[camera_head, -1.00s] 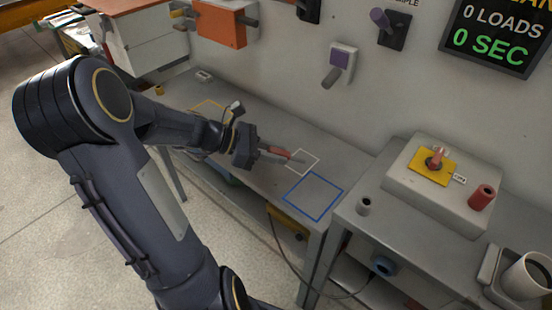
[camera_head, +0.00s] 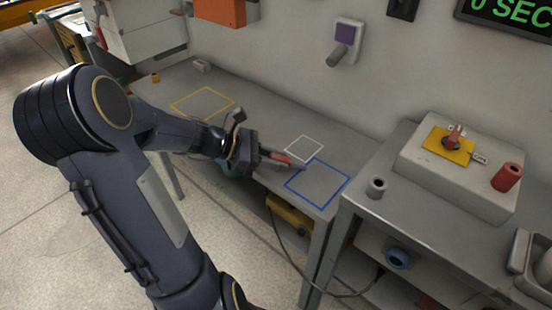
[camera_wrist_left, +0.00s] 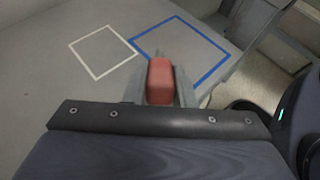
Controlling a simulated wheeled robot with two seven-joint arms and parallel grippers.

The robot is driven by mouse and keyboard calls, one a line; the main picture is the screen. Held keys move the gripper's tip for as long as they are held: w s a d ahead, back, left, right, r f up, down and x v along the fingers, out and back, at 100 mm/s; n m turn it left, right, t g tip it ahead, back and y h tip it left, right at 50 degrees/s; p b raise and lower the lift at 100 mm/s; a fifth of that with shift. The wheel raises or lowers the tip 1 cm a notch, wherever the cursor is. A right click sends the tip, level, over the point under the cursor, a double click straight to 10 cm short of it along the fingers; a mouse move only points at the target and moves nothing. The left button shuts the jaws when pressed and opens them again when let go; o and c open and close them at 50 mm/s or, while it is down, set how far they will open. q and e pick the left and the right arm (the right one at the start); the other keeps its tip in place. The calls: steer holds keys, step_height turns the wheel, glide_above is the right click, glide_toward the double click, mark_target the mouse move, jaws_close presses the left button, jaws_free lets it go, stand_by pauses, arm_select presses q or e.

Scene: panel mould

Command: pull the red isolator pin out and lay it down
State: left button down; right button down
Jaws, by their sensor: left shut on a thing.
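My left gripper (camera_head: 280,160) is shut on a red pin (camera_head: 274,157). The red block-like end of the pin (camera_wrist_left: 160,80) shows between the fingers in the left wrist view. In the head view the fingers point right, and their tips lie over the near side of the white square outline and the left edge of the blue one. The fingers partly hide the pin, and its height above the bench is hard to tell. My right gripper is not in view.
The bench bears a white outline (camera_head: 304,136), a blue outline (camera_head: 332,208) and a yellow outline (camera_head: 188,93). At the right, a grey box (camera_head: 430,178) carries a yellow plate (camera_head: 440,150) with a red switch and a red cylinder (camera_head: 507,177). The blue outline looks empty.

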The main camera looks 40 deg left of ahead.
arm_select(q)
steer(key=c, duration=1.1)
jaws_free()
steer(key=p+v, duration=0.1)
steer(key=v, duration=0.7)
steer(key=shift+p, duration=0.35)
steer(key=shift+d, duration=0.1)
